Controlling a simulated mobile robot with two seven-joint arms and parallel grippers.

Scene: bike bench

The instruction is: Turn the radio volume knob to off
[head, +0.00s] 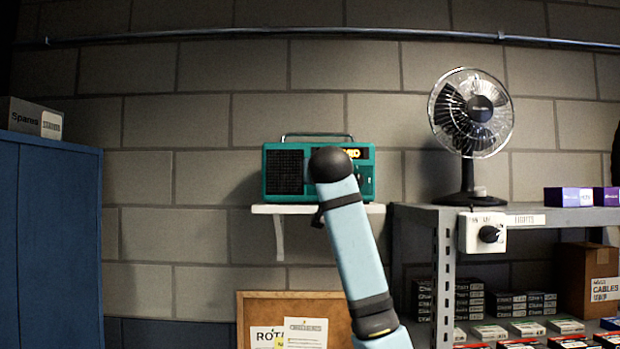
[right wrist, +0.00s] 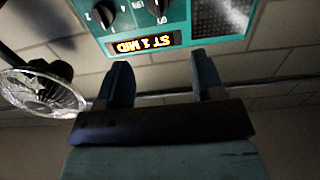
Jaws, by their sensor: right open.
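The teal radio (head: 273,148) stands on a small white wall shelf (head: 262,209) with its black speaker grille on the left. My right arm crosses in front of it and hides the middle of its front. The right wrist view shows the radio upside down, with a lit display (right wrist: 140,44). Two dark knobs show there, one black knob (right wrist: 103,16) and another (right wrist: 157,10) cut by the top edge. I cannot tell which is the volume. My right gripper (right wrist: 162,63) is open and empty, its fingers apart from the knobs. My left gripper is not in view.
A black fan (head: 470,115) stands on the grey shelving (head: 425,213) to the right. A white box with a black rotary knob (head: 481,233) is on the shelving's front. A cork board (head: 250,315) is below the radio. A blue cabinet (head: 50,240) is at left.

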